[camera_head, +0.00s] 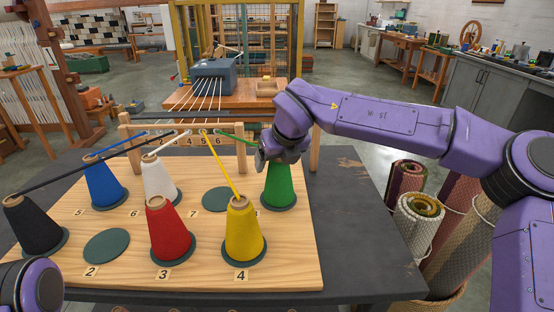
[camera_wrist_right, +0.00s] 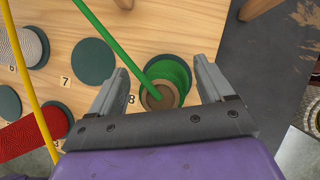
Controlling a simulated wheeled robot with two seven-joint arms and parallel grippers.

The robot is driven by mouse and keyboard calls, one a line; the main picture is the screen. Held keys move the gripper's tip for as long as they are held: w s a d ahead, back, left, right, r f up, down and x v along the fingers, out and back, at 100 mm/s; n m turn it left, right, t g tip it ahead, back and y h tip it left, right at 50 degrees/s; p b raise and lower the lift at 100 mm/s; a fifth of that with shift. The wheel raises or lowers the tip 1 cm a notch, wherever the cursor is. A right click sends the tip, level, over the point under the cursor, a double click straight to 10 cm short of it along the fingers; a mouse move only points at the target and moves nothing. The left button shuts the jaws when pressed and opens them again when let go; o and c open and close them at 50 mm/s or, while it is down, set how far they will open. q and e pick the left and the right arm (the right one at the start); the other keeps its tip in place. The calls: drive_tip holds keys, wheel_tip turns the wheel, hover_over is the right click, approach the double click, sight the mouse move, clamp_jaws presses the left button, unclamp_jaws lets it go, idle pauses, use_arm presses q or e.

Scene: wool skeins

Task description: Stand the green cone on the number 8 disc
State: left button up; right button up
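The green cone (camera_head: 280,185) stands upright on the dark disc (camera_head: 290,206) at the board's right end. In the right wrist view the cone's brown top (camera_wrist_right: 160,95) shows from above, with a green strand leading off it and the number 8 label beside its disc (camera_wrist_right: 150,67). My right gripper (camera_head: 268,158) is at the cone's top. In the wrist view its two fingers (camera_wrist_right: 161,68) are spread on either side of the top, with gaps showing. My left gripper is out of view; only a purple part of my left arm shows at lower left.
Black (camera_head: 33,226), blue (camera_head: 103,182), white (camera_head: 159,178), red (camera_head: 168,230) and yellow (camera_head: 242,230) cones stand on other discs. Discs 2 (camera_head: 107,246) and 7 (camera_head: 217,199) are bare. Strands run to a wooden guide bar (camera_head: 137,131) behind. Rolled rugs (camera_head: 416,220) stand right.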

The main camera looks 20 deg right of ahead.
drive_tip(key=v, duration=1.2)
drive_tip(key=shift+p, duration=0.35)
